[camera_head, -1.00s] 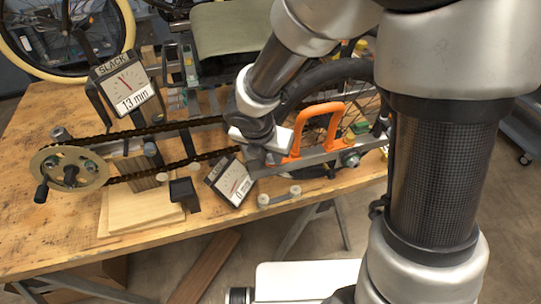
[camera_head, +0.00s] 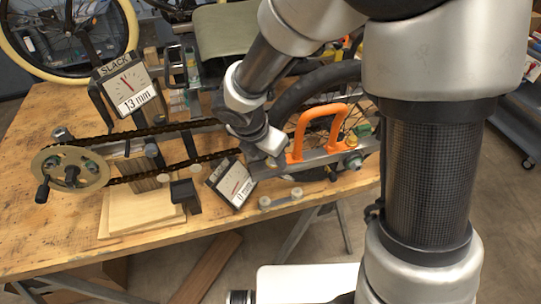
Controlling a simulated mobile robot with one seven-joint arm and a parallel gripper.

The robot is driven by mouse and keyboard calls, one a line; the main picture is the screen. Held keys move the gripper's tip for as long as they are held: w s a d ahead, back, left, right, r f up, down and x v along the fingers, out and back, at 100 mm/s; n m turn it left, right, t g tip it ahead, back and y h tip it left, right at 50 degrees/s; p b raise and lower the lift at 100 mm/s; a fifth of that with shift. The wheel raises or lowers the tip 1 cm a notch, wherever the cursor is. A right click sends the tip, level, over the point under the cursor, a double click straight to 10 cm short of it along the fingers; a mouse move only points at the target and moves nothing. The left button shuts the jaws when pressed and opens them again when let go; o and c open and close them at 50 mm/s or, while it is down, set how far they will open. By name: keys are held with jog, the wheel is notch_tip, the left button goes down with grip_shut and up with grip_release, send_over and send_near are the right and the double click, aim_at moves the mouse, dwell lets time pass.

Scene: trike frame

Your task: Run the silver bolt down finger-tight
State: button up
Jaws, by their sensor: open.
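My gripper (camera_head: 266,154) is over the left end of the metal rail, left of an orange U-shaped handle (camera_head: 318,131). Its fingers are small and partly hidden by my wrist; it is open, and I see nothing held. A round silver fastener (camera_head: 353,161) sits at the right end of the rail, by the wheel, apart from the gripper. I cannot tell whether it is the silver bolt; any bolt by the fingers is hidden. The chain (camera_head: 155,131) runs from the chainring (camera_head: 70,170) at left towards the wheel.
The slack gauge (camera_head: 128,84) reads 13 mm. A second tilted gauge (camera_head: 231,184) stands just left of my gripper. A small grey link-shaped part (camera_head: 281,199) lies near the front edge of the wooden bench (camera_head: 60,240). The front left of the bench is clear.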

jog(key=v, duration=1.2)
dwell(0.3)
